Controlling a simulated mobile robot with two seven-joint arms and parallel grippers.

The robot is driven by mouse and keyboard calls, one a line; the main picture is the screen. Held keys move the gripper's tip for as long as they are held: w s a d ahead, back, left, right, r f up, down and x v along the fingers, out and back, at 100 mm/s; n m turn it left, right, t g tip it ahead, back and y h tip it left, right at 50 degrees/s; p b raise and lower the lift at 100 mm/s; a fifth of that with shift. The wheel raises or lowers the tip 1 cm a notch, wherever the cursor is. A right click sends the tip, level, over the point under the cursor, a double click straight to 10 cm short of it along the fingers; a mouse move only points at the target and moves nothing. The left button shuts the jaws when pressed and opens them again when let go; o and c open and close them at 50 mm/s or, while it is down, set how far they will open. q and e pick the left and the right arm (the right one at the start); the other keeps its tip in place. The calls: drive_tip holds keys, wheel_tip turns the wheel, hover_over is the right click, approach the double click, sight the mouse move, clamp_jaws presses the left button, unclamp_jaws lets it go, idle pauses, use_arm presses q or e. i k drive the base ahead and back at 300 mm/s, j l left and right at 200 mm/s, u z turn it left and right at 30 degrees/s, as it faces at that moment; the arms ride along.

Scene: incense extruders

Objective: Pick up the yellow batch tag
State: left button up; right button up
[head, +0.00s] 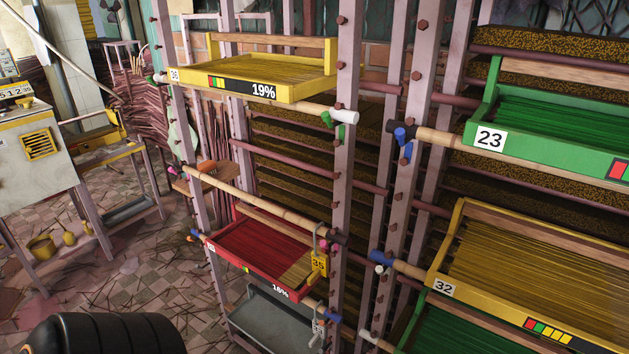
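The yellow batch tag (320,265) is small, with dark digits I cannot read for sure. It hangs upright from a grey hook or shackle at the front right corner of the red tray (256,276), beside a mauve rack post. The red tray holds red sticks, with a bare tan patch near the tag, and its front is marked 16%. Neither of my grippers shows in the head view.
A yellow tray (235,87) marked 19% sits above. Green tray 23 (545,137) and yellow tray 32 (490,312) fill the right rack. Wooden rods and a rack post (346,180) crowd the tag. A grey bin (268,322) sits below. The tiled floor (110,270) has open room at left.

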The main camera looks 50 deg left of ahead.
sight(320, 261)
drive_tip(key=j+u, duration=0.1)
drive_tip(key=u, duration=0.85)
drive_tip(key=i+u, duration=0.1)
drive_tip(key=u, duration=0.4)
